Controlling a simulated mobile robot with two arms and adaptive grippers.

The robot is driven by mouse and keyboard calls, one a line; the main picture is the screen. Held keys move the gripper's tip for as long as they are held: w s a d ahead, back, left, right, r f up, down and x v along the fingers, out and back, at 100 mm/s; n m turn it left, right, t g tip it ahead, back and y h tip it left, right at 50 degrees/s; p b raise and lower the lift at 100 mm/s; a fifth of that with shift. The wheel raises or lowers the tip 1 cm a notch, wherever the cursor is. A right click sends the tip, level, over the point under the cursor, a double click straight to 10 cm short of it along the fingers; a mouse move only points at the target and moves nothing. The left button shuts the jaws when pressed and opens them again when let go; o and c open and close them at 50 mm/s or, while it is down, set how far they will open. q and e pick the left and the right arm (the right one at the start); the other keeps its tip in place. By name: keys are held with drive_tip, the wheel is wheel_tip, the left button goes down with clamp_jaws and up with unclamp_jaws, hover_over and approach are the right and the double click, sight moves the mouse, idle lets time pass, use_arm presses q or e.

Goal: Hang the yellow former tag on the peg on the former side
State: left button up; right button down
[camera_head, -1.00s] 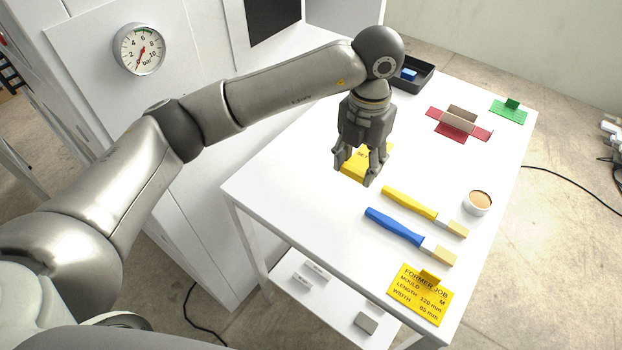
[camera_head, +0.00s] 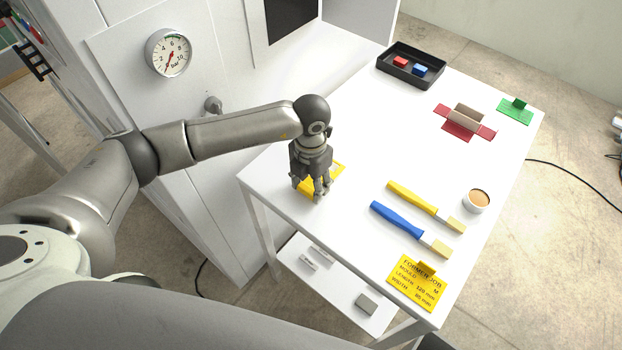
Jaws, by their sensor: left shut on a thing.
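My left gripper (camera_head: 309,195) points down over the left part of the white table (camera_head: 345,120). It is shut on a yellow tag (camera_head: 334,178), which shows only in part behind and beside the fingers. The fingers hide most of its face. A short grey peg (camera_head: 213,104) sticks out of the white machine side, left of the gripper and above my forearm. A second yellow tag (camera_head: 418,284), printed "FORMER JOB" with mould, length and width lines, lies at the table's near right corner. My right gripper is not in view.
A pressure gauge (camera_head: 168,53) sits above the peg. Yellow (camera_head: 415,200) and blue (camera_head: 397,222) handled brushes, a cup (camera_head: 477,200), a red piece with a roller (camera_head: 464,122), a green tag (camera_head: 515,110) and a black tray (camera_head: 411,66) occupy the table.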

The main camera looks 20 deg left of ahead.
use_arm(q)
drive_tip(key=shift+d+f, duration=0.1)
drive_tip(key=shift+f+b, duration=0.15)
drive_tip(key=shift+b, duration=0.2)
drive_tip(key=o, duration=0.8)
drive_tip(key=shift+o, duration=0.2)
